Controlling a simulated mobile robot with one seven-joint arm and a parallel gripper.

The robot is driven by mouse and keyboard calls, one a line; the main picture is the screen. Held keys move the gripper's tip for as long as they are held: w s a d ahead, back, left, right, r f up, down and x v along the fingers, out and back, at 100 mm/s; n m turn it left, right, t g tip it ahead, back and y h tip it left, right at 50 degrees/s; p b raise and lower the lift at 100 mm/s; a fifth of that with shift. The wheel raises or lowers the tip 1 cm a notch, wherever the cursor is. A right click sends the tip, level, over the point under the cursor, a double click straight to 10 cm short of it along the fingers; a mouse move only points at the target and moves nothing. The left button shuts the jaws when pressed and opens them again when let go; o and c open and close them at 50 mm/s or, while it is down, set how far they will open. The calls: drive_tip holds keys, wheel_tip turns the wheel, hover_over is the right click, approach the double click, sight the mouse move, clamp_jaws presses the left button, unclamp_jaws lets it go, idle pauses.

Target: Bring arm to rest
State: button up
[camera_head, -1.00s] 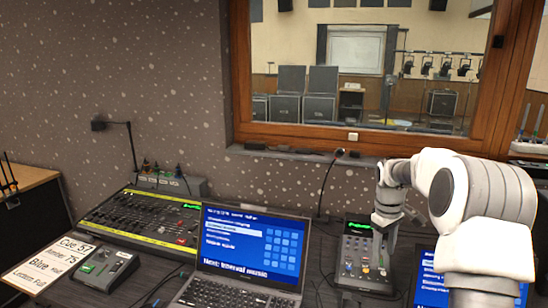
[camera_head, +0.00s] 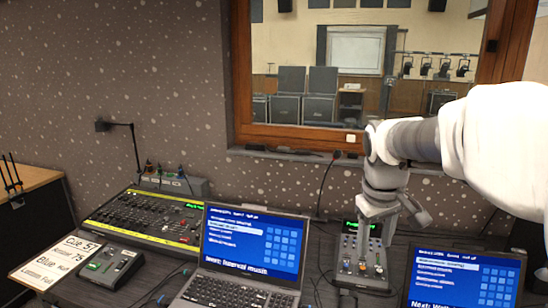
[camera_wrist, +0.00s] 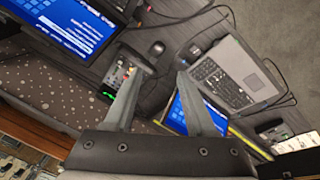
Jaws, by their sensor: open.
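My gripper (camera_head: 374,230) hangs from my white arm in front of the small fader box (camera_head: 362,265) in the head view, its fingers overlapping the box's upper part. In the wrist view my gripper (camera_wrist: 163,85) has its two fingers spread apart with nothing between them. The small fader box (camera_wrist: 118,76) shows there beside the left finger. Whether the fingers touch it I cannot tell, but in the wrist view the box looks some way below them.
A laptop (camera_head: 240,247) stands left of the fader box and a second screen (camera_head: 466,278) stands right. A large lighting console (camera_head: 150,217) and a small black box (camera_head: 110,267) lie at the left. A gooseneck lamp (camera_head: 133,150) and the window frame (camera_head: 290,133) are behind.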

drive_tip(key=s+a+m+t, duration=0.1)
drive_tip(key=s+a, duration=0.2)
drive_tip(key=s, duration=0.6)
drive_tip(key=s+a+r+m+t+y+p, duration=0.1)
drive_tip(key=s+a+m+t, duration=0.1)
drive_tip(key=s, duration=0.8)
drive_tip(key=shift+a+p, duration=0.3)
drive_tip(key=shift+a, duration=0.1)
